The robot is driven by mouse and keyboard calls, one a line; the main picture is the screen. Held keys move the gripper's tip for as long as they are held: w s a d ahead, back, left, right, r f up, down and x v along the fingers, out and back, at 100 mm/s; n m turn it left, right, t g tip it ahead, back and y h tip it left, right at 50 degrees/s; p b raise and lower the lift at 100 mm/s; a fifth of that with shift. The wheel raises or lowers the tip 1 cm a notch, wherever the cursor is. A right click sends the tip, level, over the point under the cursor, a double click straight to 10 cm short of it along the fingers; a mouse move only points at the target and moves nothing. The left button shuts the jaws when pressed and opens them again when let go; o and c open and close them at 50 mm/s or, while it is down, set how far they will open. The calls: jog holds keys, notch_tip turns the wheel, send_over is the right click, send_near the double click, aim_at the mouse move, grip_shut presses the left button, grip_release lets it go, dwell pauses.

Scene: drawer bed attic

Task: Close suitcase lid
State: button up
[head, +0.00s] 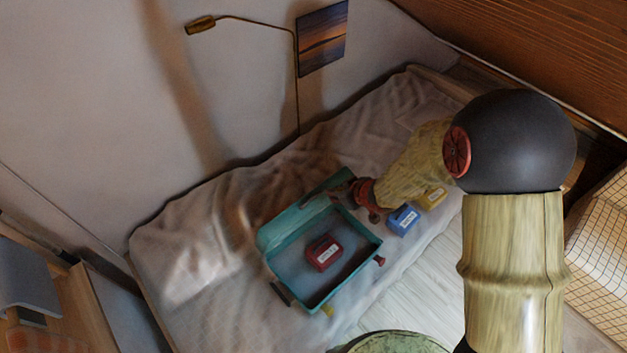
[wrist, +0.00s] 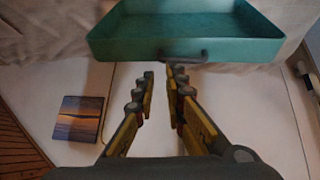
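The teal suitcase (head: 275,262) lies open on the bed in the head view, its lid (head: 300,215) raised on the side towards the wall. A red box (head: 323,252) with a white label sits inside. My gripper (head: 353,193) is at the right end of the lid, and the head view does not show clearly whether it touches. In the wrist view a teal suitcase part (wrist: 190,48) with a dark handle (wrist: 186,57) is just beyond my fingers. The fingers (wrist: 163,74) are apart with nothing between them, so my gripper is open. My arm hides some of the bed.
A wall lamp (head: 243,20) and a picture (head: 322,38) hang behind the bed. Rumpled bedding (head: 190,250) left of the suitcase is clear of objects.

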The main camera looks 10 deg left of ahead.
jog(key=a+r, duration=0.1)
jog(key=a+r+y, duration=0.1)
jog(key=a, duration=0.1)
jog(key=a+r+y, duration=0.1)
jog(key=shift+w+a+r+t, duration=0.2)
jog(key=shift+w+r+t, duration=0.05)
jog(key=shift+w+t, duration=0.1)
grip_shut()
send_over(314, 189)
jog(key=s+a, duration=0.2)
jog(key=a, duration=0.1)
jog(key=f, duration=0.6)
jog(key=shift+w+d+f+b, duration=0.25)
jog(key=shift+f+b, duration=0.05)
jog(key=shift+b, duration=0.1)
jog(key=shift+s+d+f, duration=0.3)
jog(key=shift+s+d, duration=0.2)
jog(key=shift+d, duration=0.15)
jog(key=shift+s+d+f, duration=0.3)
jog(key=shift+s+d, duration=0.2)
jog(key=shift+d, duration=0.1)
jog(key=shift+s+d+f, duration=0.1)
jog(key=shift+f, duration=0.15)
jog(key=shift+s+d, duration=0.1)
